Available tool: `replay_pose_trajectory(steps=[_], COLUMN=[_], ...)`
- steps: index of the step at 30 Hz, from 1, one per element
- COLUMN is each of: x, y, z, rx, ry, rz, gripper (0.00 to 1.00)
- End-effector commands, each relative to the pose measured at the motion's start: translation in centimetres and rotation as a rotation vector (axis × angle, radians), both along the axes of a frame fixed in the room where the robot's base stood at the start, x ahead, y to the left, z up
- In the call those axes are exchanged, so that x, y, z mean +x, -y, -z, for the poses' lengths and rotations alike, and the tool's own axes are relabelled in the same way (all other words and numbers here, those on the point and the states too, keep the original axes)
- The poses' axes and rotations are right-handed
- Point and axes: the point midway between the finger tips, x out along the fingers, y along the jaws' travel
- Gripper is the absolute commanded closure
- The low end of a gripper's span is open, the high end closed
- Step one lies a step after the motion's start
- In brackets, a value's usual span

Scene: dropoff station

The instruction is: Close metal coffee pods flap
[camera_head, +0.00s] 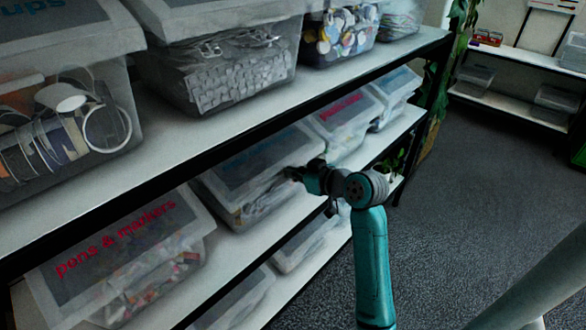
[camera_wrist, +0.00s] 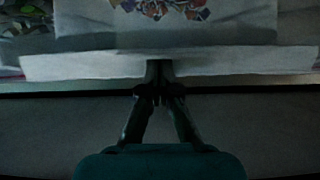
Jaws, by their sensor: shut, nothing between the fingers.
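No label that I can read says metal coffee pods, so I cannot tell for sure which bin that is. My gripper (camera_head: 291,173) is shut and empty, at the front of a clear bin (camera_head: 262,200) on the middle shelf. That bin's lid (camera_head: 252,155) has a blue label too dim to read. The lid looks down over the bin. In the wrist view my fingertips (camera_wrist: 160,70) overlap a pale horizontal strip (camera_wrist: 90,66) below a bin with colourful contents (camera_wrist: 165,10). I cannot tell whether they touch it.
A bin labelled pens & markers (camera_head: 130,255) stands to the left, and a bin with a red label (camera_head: 345,125) to the right. The upper shelf edge (camera_head: 240,126) runs close above my gripper. Grey carpet (camera_head: 430,210) is open at the right.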

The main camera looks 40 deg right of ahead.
Motion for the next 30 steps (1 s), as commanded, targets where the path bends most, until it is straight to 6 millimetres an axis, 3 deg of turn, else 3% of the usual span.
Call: replay_pose_trajectory(steps=[8,16,26,30], x=[0.0,0.9,1.0,1.5], y=[0.0,-0.1,-0.1,-0.1], z=[0.3,3.2,3.5,2.6], rx=[0.001,0.001,0.004,0.003], ry=[-0.001,-0.003,-0.011,-0.008], rz=[-0.001,-0.002,-0.002,-0.002], gripper=[1.00,1.00,1.00,1.00])
